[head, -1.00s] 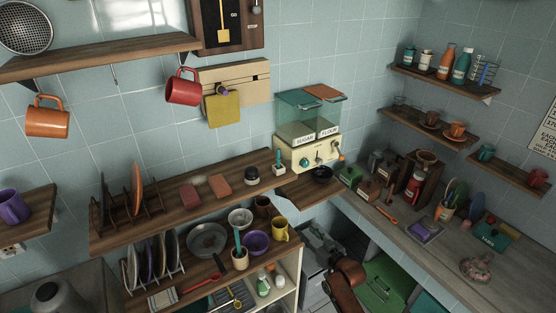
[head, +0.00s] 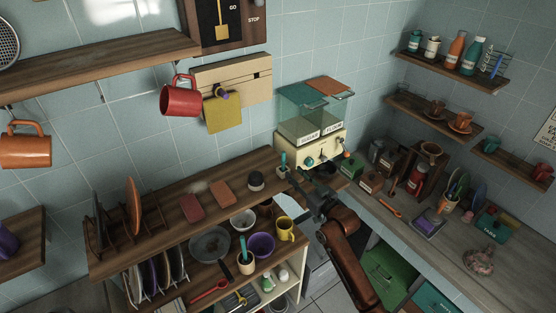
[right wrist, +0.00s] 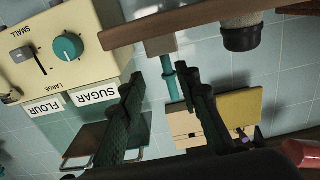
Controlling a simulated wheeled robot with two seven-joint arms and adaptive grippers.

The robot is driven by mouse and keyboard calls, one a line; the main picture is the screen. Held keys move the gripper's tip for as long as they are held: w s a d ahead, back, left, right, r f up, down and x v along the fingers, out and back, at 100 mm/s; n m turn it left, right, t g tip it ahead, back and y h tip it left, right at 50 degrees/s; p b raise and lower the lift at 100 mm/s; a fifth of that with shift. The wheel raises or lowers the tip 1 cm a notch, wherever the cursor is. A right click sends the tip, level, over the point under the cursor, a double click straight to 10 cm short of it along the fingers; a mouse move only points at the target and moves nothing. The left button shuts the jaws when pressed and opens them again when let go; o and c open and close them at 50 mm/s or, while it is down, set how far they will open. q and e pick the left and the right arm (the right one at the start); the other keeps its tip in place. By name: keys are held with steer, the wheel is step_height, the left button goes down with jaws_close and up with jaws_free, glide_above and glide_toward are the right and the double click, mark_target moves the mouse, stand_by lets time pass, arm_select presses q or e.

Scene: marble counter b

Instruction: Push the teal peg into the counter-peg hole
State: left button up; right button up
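The teal peg (head: 283,160) stands upright in a small pale block (head: 283,172) at the right end of the wooden shelf. The right wrist view shows this peg (right wrist: 170,77) upside down, with a collar partway along it, meeting the pale block (right wrist: 160,46). The hole itself is hidden. My right gripper (head: 299,178) is close beside the peg on its right. In the right wrist view its two dark fingers (right wrist: 162,85) are spread apart, with the peg showing in the gap beyond them; contact cannot be seen. My left gripper is out of view.
The sugar and flour dispenser (head: 312,143) stands just behind the peg. A yellow mug (head: 286,229) stands below. A dark bowl beside the gripper is mostly hidden.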

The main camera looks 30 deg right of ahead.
mark_target(284, 165)
steer(key=shift+w+a+r, duration=0.1)
steer(key=shift+w+r, duration=0.05)
steer(key=shift+w, duration=0.3)
steer(key=shift+w+a+r, duration=0.1)
steer(key=shift+w, duration=0.3)
steer(key=w+p, duration=0.1)
steer(key=w, duration=0.1)
steer(key=w+a+p, duration=0.1)
steer(key=w, duration=0.2)
steer(key=shift+r, duration=0.15)
steer(key=shift+w, duration=0.3)
steer(key=shift+c, duration=0.5)
jaws_close()
